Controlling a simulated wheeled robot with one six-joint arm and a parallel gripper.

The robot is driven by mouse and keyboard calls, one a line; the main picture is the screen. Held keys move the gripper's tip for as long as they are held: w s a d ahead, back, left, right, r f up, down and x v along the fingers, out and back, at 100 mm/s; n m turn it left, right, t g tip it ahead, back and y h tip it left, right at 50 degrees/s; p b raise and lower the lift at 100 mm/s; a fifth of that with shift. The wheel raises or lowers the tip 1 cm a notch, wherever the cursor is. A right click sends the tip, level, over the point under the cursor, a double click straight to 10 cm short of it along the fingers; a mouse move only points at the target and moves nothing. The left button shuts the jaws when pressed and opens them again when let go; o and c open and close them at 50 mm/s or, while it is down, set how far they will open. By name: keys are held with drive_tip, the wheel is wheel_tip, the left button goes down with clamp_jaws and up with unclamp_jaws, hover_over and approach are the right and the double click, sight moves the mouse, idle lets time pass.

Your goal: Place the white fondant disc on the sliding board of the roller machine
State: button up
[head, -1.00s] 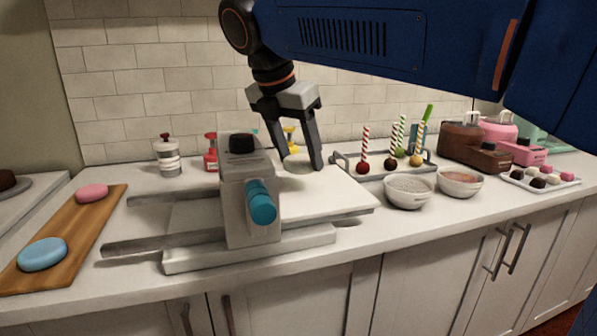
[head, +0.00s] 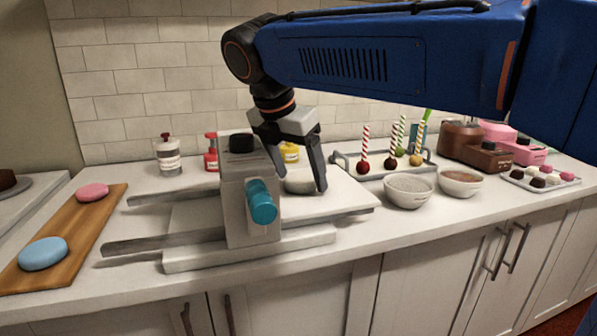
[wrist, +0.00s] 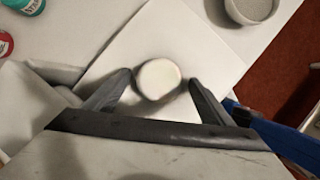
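The white fondant disc (wrist: 158,79) lies on the white sliding board (wrist: 185,40), between the fingertips of my gripper (wrist: 160,78) in the wrist view. In the head view the disc (head: 300,184) sits low on the board (head: 345,196), right of the roller machine (head: 247,205). My gripper (head: 304,185) points down around it. The fingers appear open, with a narrow gap beside the disc on the right in the wrist view. The machine has a blue roller handle (head: 262,203) and a black knob on top.
A wooden board (head: 70,240) with pink and blue discs is at left. Bottles stand behind the machine. Bowls (head: 408,190), a tray of cake pops (head: 385,168) and a tray of sweets (head: 540,180) are at right. The counter's front edge is close.

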drive_tip(key=v, duration=1.2)
drive_tip(key=shift+r, duration=0.1)
